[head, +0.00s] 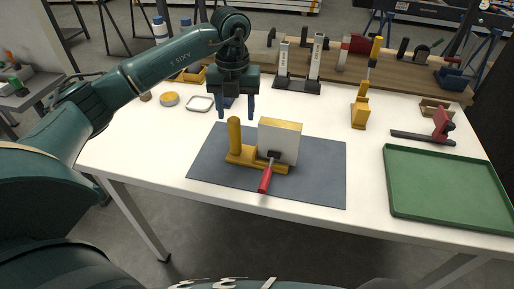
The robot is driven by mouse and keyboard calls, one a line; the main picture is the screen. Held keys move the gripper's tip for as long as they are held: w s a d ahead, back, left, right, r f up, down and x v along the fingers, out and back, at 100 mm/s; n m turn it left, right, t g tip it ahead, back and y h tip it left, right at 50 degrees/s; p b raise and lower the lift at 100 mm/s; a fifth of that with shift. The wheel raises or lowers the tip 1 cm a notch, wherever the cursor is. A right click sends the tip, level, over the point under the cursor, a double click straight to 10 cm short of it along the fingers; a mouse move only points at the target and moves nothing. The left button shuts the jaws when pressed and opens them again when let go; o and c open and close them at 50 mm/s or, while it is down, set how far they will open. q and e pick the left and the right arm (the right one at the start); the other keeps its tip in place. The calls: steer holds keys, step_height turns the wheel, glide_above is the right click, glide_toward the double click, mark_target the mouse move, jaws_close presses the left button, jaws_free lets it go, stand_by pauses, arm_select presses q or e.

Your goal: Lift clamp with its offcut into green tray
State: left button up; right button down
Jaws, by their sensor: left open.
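A yellow clamp (243,157) with an upright post and a red handle (265,181) rests on the grey mat (320,180). A pale block, the offcut (283,147), stands upright at the clamp's right part; how tightly it is held I cannot tell. The green tray (447,223) lies at the table's right end and looks empty. My left gripper (236,113) is open and empty, fingers pointing down, above and behind the clamp's post. My right gripper is not in view.
A second yellow clamp (360,115) and a red-and-black clamp (442,125) stand behind the tray. A dark stand with two pale uprights (298,86) is at the back. Small containers, including a round one (169,99), lie at back left. White table is bare between mat and tray.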

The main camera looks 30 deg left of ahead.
mark_target(235, 132)
arm_select(q)
steer(key=shift+f, duration=0.95)
steer(key=shift+s+a+f+p, duration=0.1)
steer(key=shift+s+f+p, duration=0.1)
steer(key=shift+f, duration=1.15)
steer(key=shift+s+a+f+p, duration=0.1)
steer(key=shift+s+f, duration=0.1)
steer(key=shift+f, duration=1.15)
steer(key=shift+c, duration=0.2)
jaws_close()
steer(key=shift+w+r, duration=0.1)
steer(key=shift+r, duration=0.05)
